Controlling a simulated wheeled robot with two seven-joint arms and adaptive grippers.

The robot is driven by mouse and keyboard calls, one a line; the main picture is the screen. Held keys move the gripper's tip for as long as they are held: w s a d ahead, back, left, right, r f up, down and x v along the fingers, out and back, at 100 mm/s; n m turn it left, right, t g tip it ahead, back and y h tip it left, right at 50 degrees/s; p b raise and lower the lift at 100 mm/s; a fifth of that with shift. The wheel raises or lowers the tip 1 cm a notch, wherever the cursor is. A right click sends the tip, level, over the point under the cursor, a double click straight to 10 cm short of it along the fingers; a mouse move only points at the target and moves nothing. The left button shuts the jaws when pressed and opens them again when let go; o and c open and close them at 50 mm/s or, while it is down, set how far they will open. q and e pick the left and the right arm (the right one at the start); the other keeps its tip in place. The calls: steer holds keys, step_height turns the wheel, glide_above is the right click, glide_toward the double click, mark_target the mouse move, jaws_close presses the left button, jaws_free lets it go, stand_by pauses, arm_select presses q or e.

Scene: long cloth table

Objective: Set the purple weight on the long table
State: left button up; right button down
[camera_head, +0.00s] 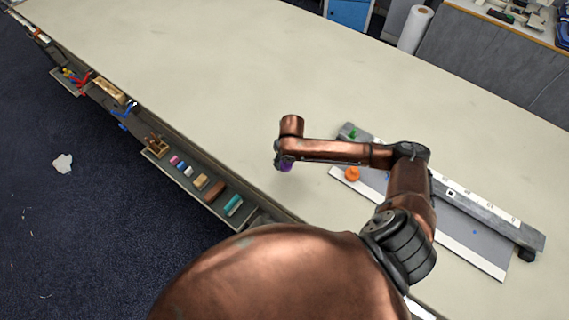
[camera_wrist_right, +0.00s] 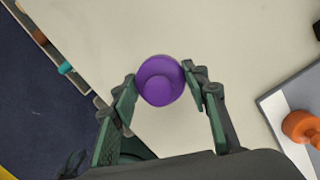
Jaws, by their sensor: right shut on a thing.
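The purple weight (camera_wrist_right: 160,80) is a round, knob-topped piece held between the fingertips of my right gripper (camera_wrist_right: 160,84) in the right wrist view. In the head view only a bit of the purple weight (camera_head: 286,167) shows below the right gripper (camera_head: 283,163), near the table's front edge. The long table (camera_head: 220,90) has a pale, bare top under it. I cannot tell whether the weight touches the table. My left gripper is not in view.
A grey board (camera_head: 465,225) with an orange weight (camera_head: 352,174) and a small green piece (camera_head: 351,134) lies to the right on the table. A side tray (camera_head: 190,185) with coloured blocks runs along the front edge. The table's left and far parts are clear.

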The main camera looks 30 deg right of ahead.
mark_target(284, 164)
steer(key=shift+w+d+f, duration=0.25)
steer(key=shift+w+f, duration=0.5)
steer(key=shift+w+f+p, duration=0.15)
steer(key=shift+f+p, duration=0.35)
steer(key=shift+f, duration=1.2)
steer(key=shift+f, duration=0.1)
steer(key=c, duration=1.1)
jaws_free()
steer(key=shift+f, duration=0.1)
steer(key=r, duration=0.4)
steer(key=s+r, duration=0.1)
steer(key=r, duration=0.3)
steer(key=s+r, duration=0.1)
steer(key=r, duration=0.3)
steer(key=shift+b, duration=0.35)
